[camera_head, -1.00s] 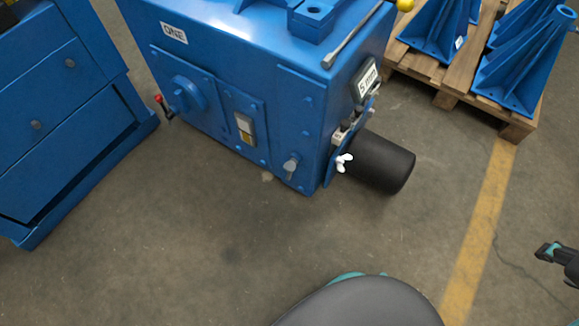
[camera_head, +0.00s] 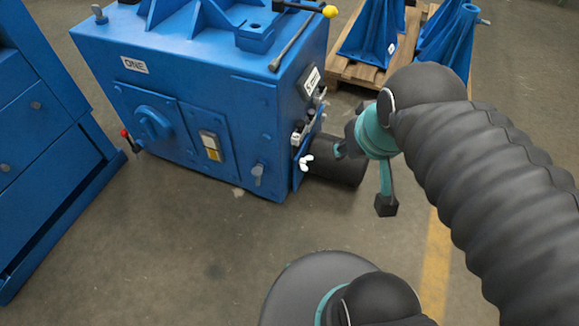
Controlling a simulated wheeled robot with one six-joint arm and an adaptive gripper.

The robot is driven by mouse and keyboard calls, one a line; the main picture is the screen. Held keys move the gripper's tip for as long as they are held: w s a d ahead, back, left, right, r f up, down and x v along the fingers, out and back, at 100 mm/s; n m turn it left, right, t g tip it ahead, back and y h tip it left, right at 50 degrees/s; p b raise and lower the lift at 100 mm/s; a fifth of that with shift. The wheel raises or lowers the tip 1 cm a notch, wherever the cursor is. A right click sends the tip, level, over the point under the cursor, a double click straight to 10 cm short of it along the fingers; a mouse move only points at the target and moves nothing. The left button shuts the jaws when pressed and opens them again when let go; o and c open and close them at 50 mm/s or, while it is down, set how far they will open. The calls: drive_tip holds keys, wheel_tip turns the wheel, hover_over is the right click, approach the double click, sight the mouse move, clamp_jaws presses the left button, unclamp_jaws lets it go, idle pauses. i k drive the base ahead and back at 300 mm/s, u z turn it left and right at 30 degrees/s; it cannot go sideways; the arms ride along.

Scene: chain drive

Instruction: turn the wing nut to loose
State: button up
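The small white wing nut (camera_head: 306,161) sits on the blue plate at the lower right end of the blue machine (camera_head: 190,105), beside the black motor cylinder (camera_head: 338,170). My gripper (camera_head: 363,178) is to the right of the wing nut, over or beside the cylinder, and apart from the nut. One finger with a black tip hangs down, well away from the other side, which points left and is partly hidden. It looks open, with nothing visible between the fingers.
Blue stands on a wooden pallet (camera_head: 352,72) are behind. A blue drawer cabinet (camera_head: 40,130) stands at the left. The floor in front of the machine is clear.

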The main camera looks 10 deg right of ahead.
sight(302, 162)
drive_tip(key=z, duration=2.05)
drive_tip(key=k, duration=0.75)
drive_tip(key=u, duration=1.15)
drive_tip(key=i, duration=0.5)
drive_tip(key=z, duration=0.05)
